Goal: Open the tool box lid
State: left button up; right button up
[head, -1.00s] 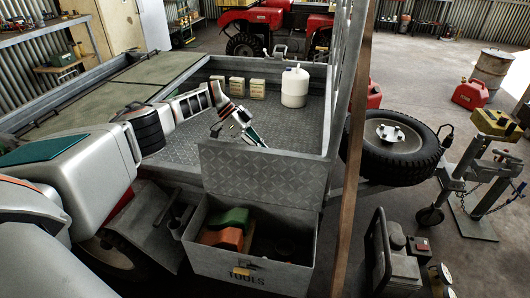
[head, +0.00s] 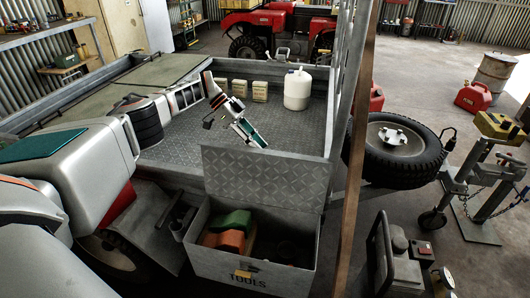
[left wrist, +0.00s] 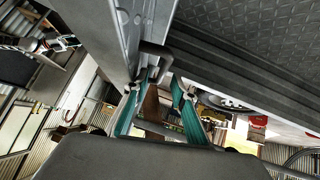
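The grey metal tool box (head: 214,266), marked TOOLS, stands at the front of the trailer. Its diamond-plate lid (head: 265,180) stands about upright along the back edge, so the box is open. Inside, a green and an orange item (head: 227,238) show; the right part is dark. My left gripper (head: 250,136) is over the trailer bed, just behind the lid's top edge, and looks apart from it. In the left wrist view its teal fingers (left wrist: 158,112) are spread with nothing held between them.
A white jug (head: 297,90) and several cream packs (head: 250,90) stand on the bed behind my left gripper. A wooden post (head: 357,150) rises right of the box. A spare tyre (head: 397,148) and a generator (head: 400,260) are farther right.

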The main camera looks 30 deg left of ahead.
pick_arm(q)
jog(key=shift+v, duration=1.35)
pick_arm(e)
jog(key=shift+f, duration=0.1)
